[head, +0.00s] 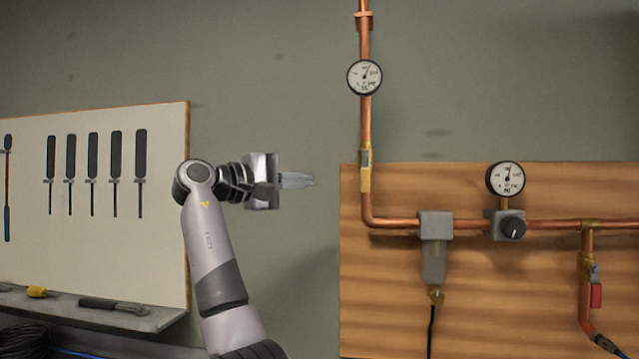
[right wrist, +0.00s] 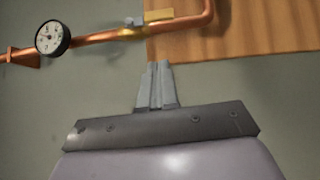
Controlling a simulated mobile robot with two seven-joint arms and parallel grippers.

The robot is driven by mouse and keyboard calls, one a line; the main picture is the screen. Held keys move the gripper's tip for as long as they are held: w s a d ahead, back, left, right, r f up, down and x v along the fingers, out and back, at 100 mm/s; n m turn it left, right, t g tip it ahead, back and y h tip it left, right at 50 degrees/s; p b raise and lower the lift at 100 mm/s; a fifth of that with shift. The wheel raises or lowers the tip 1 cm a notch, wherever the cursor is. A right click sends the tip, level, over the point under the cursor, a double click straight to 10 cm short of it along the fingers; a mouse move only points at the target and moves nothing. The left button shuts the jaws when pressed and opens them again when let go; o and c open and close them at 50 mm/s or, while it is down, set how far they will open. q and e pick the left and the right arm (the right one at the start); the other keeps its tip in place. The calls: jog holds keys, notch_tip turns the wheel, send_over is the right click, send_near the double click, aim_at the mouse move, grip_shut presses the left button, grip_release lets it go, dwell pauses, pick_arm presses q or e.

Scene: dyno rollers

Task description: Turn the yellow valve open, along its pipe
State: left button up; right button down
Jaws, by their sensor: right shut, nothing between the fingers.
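The yellow valve (head: 365,181) sits on the vertical copper pipe, just above the bend, at the left edge of the wooden board. Its yellow handle lies along the pipe, below a grey pivot. In the right wrist view the yellow handle (right wrist: 159,14) also runs parallel to the pipe, near the top. My right gripper (head: 312,180) is to the left of the valve, pointing right towards the pipe. Its fingers are shut and empty, with a gap to the valve. The closed fingertips (right wrist: 158,64) show below the handle in the wrist view. My left gripper is not in view.
A round gauge (head: 365,77) sits higher on the pipe. A grey filter (head: 434,250), a regulator with a gauge (head: 505,178) and a red-handled valve (head: 596,295) are on the wooden board (head: 540,190). A tool board (head: 90,245) and shelf (head: 150,319) stand left.

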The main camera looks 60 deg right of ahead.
jog(key=shift+v, duration=1.95)
